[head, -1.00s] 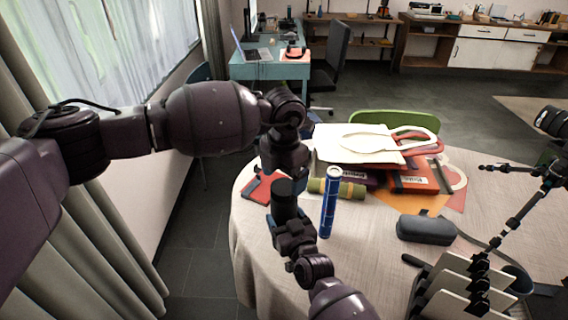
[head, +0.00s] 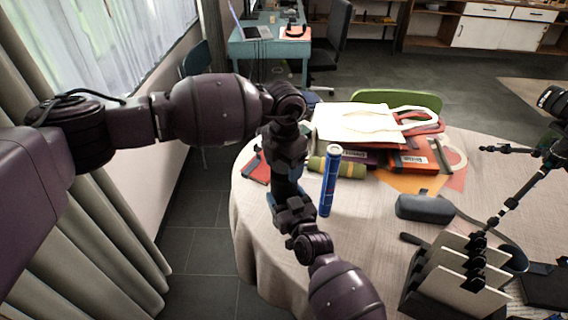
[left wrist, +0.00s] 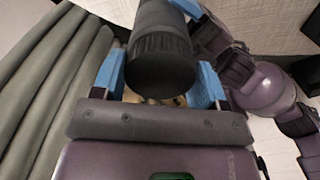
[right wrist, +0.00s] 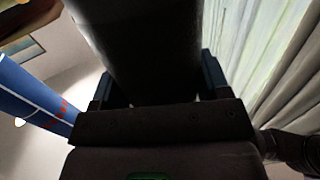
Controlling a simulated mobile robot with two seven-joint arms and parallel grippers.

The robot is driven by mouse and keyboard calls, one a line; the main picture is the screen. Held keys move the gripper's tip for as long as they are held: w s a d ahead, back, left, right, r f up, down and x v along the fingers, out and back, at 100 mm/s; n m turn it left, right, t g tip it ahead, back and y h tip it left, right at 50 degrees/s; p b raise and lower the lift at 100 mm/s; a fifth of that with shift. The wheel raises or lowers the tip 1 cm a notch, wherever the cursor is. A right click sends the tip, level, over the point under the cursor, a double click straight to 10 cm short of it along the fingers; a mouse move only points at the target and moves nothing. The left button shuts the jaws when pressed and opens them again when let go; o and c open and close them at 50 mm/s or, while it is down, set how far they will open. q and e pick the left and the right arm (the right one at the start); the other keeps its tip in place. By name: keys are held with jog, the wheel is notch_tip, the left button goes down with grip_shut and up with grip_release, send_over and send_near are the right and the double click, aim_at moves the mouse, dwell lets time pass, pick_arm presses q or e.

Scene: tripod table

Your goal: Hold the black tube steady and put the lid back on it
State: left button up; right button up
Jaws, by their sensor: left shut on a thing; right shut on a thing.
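The black tube (head: 287,187) stands roughly upright above the near left part of the table. My right gripper (head: 291,207), at the end of the arm from below, is shut on it. The tube also fills the middle of the right wrist view (right wrist: 150,45). My left gripper (head: 286,163) points down from above, right over the tube's top. In the left wrist view its blue fingers are shut on the black ridged lid (left wrist: 162,62), seen end-on. A smooth dark part shows beyond the lid. The lid is hidden in the head view, and I cannot tell whether it is fully seated.
A blue tube (head: 329,180) stands close right of my grippers. Behind lie a green roll (head: 345,165), an orange box (head: 414,160) and a pale bag (head: 355,122). A grey case (head: 425,208) and a file rack (head: 455,275) are to the right.

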pick_arm(q)
jog(key=o, duration=1.1)
jog(key=shift+r, duration=0.1)
notch_tip(320, 180, up, 12)
jog(key=shift+f, duration=0.1)
pick_arm(e)
jog(key=o, duration=1.8)
jog(key=shift+s, duration=0.15)
pick_arm(q)
jog(key=shift+r+p, duration=0.45)
jog(key=shift+r, duration=0.45)
pick_arm(e)
jog(key=v, duration=1)
jog(key=shift+s+d, duration=0.15)
jog(key=shift+s, duration=0.1)
